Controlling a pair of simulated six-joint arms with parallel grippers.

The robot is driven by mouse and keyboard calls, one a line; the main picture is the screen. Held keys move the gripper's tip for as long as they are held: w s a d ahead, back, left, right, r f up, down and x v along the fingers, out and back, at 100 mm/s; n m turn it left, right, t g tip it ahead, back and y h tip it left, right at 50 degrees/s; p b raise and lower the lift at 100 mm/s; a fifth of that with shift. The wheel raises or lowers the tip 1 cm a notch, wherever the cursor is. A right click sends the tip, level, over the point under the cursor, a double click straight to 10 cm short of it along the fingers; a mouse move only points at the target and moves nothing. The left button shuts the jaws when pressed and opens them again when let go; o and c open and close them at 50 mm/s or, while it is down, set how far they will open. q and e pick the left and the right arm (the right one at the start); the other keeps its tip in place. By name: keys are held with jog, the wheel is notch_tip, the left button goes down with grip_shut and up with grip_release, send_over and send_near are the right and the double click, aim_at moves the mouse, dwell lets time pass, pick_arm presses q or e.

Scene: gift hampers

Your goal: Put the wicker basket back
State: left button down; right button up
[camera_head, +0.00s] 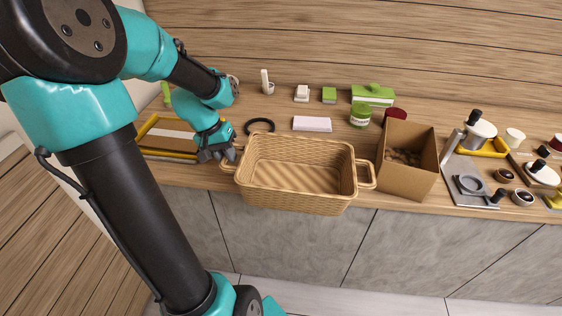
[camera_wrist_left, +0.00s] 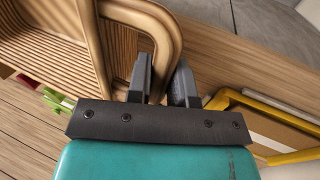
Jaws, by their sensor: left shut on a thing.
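The wicker basket (camera_head: 298,197) stands near the front edge of the wooden counter in the head view, upright, and its inside looks empty. It has a looped handle at each end. My left gripper (camera_head: 228,154) is at the basket's left handle and shut on it. In the left wrist view, the fingers of my left gripper (camera_wrist_left: 160,82) are around the handle of the wicker basket (camera_wrist_left: 50,45). The part of the handle between the fingers is partly hidden. My right gripper is in neither view.
A cardboard box (camera_head: 408,181) stands close to the basket's right handle. Behind the basket are a black ring (camera_head: 259,125), a white block (camera_head: 312,124) and a green jar (camera_head: 360,115). A yellow-edged tray (camera_head: 165,152) lies left of the gripper.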

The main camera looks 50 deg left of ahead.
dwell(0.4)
pick_arm(q)
jog(key=w+a, duration=0.3)
jog(key=a, duration=0.3)
jog(key=w+a+f, duration=0.1)
jog(key=w+a, duration=0.2)
jog(key=a, duration=0.4)
jog(key=shift+w+a+f, duration=0.2)
jog(key=shift+w+a, duration=0.1)
jog(key=shift+w, duration=0.05)
jog(key=f, duration=0.3)
jog(key=shift+w+a+f, duration=0.15)
jog(key=shift+a+f, duration=0.2)
jog(key=c, duration=1)
grip_release()
